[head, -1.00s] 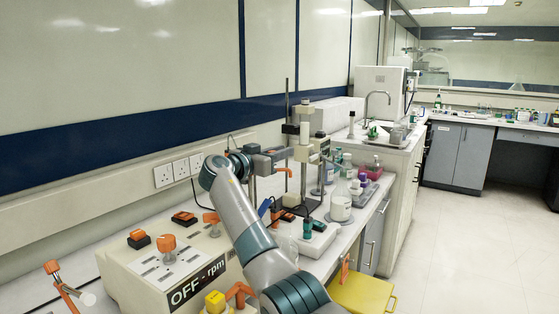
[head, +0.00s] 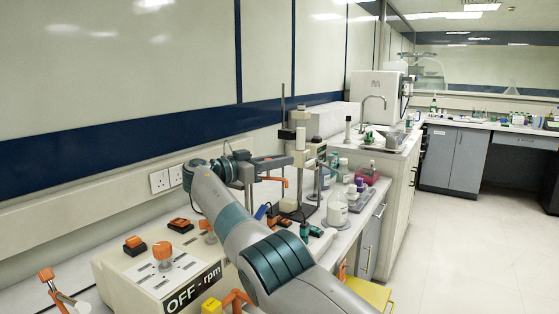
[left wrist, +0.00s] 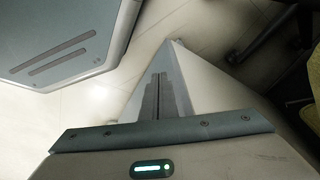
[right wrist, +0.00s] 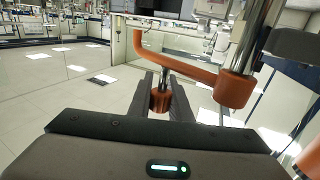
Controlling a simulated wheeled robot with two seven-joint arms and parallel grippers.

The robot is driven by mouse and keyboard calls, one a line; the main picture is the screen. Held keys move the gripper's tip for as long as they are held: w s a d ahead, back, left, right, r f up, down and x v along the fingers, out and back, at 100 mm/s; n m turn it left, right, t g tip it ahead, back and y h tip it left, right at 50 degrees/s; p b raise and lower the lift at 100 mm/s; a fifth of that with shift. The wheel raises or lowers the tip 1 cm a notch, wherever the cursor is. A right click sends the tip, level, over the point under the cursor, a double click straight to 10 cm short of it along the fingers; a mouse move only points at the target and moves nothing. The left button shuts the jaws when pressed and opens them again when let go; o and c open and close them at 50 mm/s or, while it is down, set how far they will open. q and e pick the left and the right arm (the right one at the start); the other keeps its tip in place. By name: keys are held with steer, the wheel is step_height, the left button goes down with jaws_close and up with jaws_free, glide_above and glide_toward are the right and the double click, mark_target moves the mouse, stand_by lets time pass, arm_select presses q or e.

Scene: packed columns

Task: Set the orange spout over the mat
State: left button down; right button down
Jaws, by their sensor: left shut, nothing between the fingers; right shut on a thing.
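The orange spout (right wrist: 185,65) runs from an orange collar on a metal post at the right of the right wrist view to a downturned nozzle. I cannot make out the mat for certain; my right arm hides part of the bench. My left gripper (left wrist: 158,92) is shut and empty above the floor, outside the head view.
An off-white control box (head: 150,275) marked "OFF - rpm" stands at the front left. The floor at right is clear.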

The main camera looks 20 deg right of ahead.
steer(key=c, duration=1.6)
jaws_free()
steer(key=shift+s+a, duration=0.1)
steer(key=shift+a, duration=0.05)
